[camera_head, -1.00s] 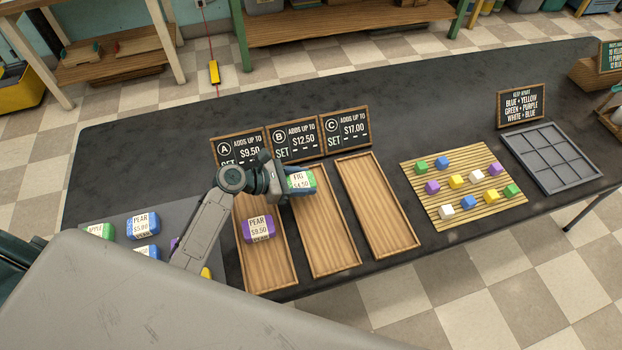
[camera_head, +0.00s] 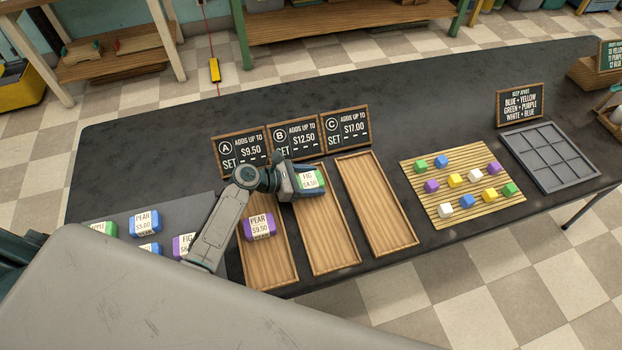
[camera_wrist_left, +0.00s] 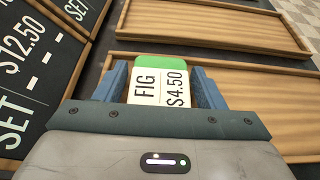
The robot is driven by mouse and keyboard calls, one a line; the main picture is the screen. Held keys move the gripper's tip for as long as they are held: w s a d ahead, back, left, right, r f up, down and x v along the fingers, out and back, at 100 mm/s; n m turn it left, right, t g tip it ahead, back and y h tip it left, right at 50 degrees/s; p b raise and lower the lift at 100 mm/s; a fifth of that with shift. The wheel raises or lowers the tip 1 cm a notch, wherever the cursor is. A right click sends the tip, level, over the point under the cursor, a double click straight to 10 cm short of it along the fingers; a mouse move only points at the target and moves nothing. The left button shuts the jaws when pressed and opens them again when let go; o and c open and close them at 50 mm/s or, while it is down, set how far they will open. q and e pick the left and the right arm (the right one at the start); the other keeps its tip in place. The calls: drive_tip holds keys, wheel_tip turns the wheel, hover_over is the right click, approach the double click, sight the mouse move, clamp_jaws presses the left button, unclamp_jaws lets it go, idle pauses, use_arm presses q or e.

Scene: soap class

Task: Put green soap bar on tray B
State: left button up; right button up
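The green soap bar (camera_head: 311,180) has a white label reading FIG $4.50. My left gripper (camera_head: 308,183) is shut on it over the far part of tray B (camera_head: 327,239), the middle wooden tray. In the left wrist view the bar (camera_wrist_left: 160,87) sits between the two blue fingers (camera_wrist_left: 162,88), label facing up. I cannot tell whether the bar touches the tray floor. Tray B's bare wood (camera_wrist_left: 255,97) shows beyond the gripper. The right gripper is not in view.
Tray A (camera_head: 268,275) holds a purple PEAR $9.50 bar (camera_head: 259,226). Tray C (camera_head: 376,205) is empty. Price signs (camera_head: 294,141) stand behind the trays. More soap bars, including a blue PEAR one (camera_head: 145,223), lie at left. A slatted mat (camera_head: 438,203) with small cubes lies right.

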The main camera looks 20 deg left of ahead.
use_arm(q)
drive_tip(key=shift+o, duration=0.5)
drive_tip(key=shift+r, duration=0.1)
drive_tip(key=shift+s+a, duration=0.15)
drive_tip(key=shift+a, duration=0.1)
drive_tip(key=b+v, duration=0.1)
drive_tip(key=v, duration=0.9)
drive_tip(key=shift+s+a+b, duration=0.15)
drive_tip(key=shift+b, duration=0.15)
drive_tip(key=shift+s+a+r, duration=0.3)
drive_tip(key=shift+a, duration=0.05)
